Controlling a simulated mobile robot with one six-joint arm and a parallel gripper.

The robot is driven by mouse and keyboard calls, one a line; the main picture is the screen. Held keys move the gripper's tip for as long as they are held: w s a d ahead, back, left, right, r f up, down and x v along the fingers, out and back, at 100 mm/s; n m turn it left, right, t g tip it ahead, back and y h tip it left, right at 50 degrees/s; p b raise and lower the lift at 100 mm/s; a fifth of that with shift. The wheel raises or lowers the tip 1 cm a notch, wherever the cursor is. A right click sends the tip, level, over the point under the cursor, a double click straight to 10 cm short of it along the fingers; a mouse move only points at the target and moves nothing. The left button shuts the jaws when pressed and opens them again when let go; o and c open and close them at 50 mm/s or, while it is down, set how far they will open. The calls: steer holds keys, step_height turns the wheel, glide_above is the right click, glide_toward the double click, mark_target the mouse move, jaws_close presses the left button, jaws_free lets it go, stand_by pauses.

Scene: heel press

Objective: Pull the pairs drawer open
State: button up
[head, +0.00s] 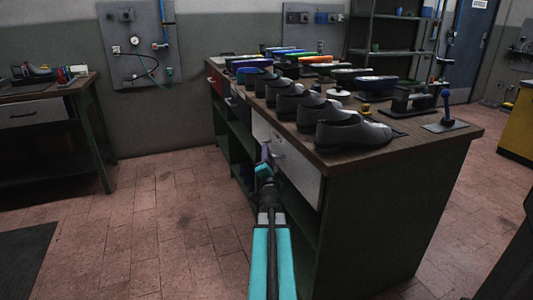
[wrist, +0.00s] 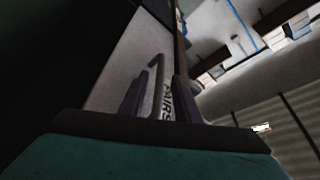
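The pairs drawer has a pale front (head: 297,173) under the top of the dark green workbench (head: 372,215). It looks closed. In the wrist view its front (wrist: 125,62) carries lettering that reads "PAIRS", partly hidden by a finger. A grey bar handle (wrist: 156,75) stands out from the front. My gripper (head: 265,160) is at the drawer front, low beside the bench. In the wrist view my gripper's two purple fingers (wrist: 157,98) are apart, with the handle showing between them. I cannot tell whether either finger touches it.
Several dark shoes (head: 340,132) line the near edge of the benchtop, with coloured shoe forms behind. Open shelves (head: 236,130) lie below the drawers. The tiled floor (head: 165,205) left of the bench is clear. Another bench (head: 50,113) stands at far left.

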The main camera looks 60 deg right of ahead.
steer(key=shift+x, duration=1.45)
